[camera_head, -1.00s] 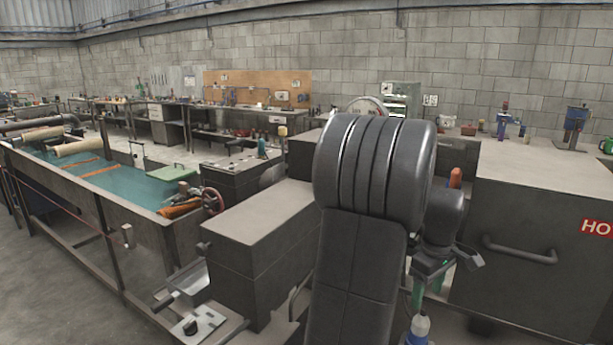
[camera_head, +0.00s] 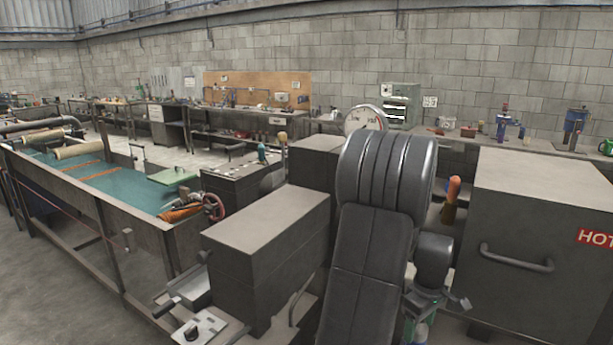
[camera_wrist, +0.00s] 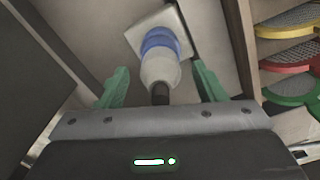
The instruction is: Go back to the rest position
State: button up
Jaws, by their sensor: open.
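My gripper (camera_wrist: 160,82) is open in the wrist view, its two green fingers spread apart. A blue-and-white piece (camera_wrist: 161,58) with a dark stem stands on a pale square base (camera_wrist: 176,18) between the fingers. Gaps show on both sides of it, so the fingers look clear of it. In the head view my arm stands folded in front of the camera and hides most of the gripper.
In the wrist view, a wall (camera_wrist: 238,45) stands close right of the fingers, with green, red and yellow mesh paddles (camera_wrist: 292,58) beyond. In the head view, a dark cabinet marked HOT (camera_head: 530,255) stands right, a grey block (camera_head: 265,250) left, and a water tank (camera_head: 110,180) further left.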

jog(key=shift+r+p, duration=1.3)
jog(key=shift+r, duration=1.15)
